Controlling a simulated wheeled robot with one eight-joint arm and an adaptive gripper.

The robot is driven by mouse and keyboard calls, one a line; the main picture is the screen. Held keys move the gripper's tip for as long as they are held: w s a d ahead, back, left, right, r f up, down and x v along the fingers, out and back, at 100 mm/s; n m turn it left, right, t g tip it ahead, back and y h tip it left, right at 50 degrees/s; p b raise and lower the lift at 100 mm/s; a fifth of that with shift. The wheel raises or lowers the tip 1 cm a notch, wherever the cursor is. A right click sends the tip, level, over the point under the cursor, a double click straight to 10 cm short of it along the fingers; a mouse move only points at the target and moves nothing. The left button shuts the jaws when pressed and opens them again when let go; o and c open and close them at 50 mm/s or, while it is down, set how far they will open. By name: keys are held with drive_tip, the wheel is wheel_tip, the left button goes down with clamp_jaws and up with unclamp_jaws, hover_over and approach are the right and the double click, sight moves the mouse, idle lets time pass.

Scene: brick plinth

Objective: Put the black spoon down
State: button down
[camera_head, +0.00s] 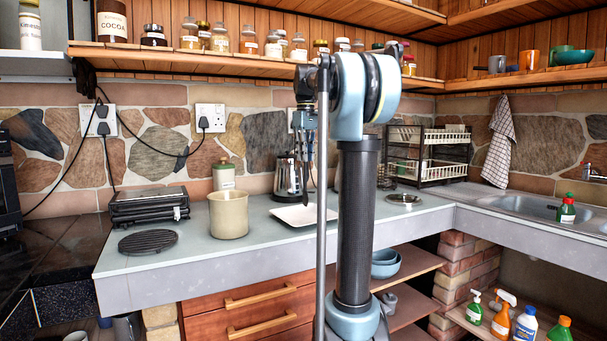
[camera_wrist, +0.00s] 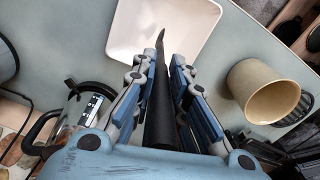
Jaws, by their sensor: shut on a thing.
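My gripper (camera_wrist: 162,72) is shut on the black spoon (camera_wrist: 159,110), which runs lengthwise between the two fingers in the wrist view. The spoon's dark tip points out past the fingers, over the near edge of a white square dish (camera_wrist: 150,28). In the head view my gripper (camera_head: 308,122) hangs fingers-down above the grey worktop (camera_head: 262,243), and a thin dark length shows below it. The white dish (camera_head: 296,216) lies under it on the worktop. My arm hides part of the area to the right of the dish.
A cream pot (camera_head: 228,215) stands left of the dish, beside a black trivet (camera_head: 148,242) and a grill (camera_head: 148,204). A glass and metal jug (camera_head: 288,178) stands behind the dish. A dish rack (camera_head: 440,155) and sink (camera_head: 530,203) are right. A jar shelf (camera_head: 170,58) runs above.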

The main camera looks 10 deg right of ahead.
sight(305, 166)
drive_tip(key=shift+f, duration=2.2)
drive_tip(key=c, duration=1.6)
unclamp_jaws()
drive_tip(key=shift+f, duration=0.1)
wheel_tip(305, 166, up, 12)
drive_tip(key=shift+r, duration=0.1)
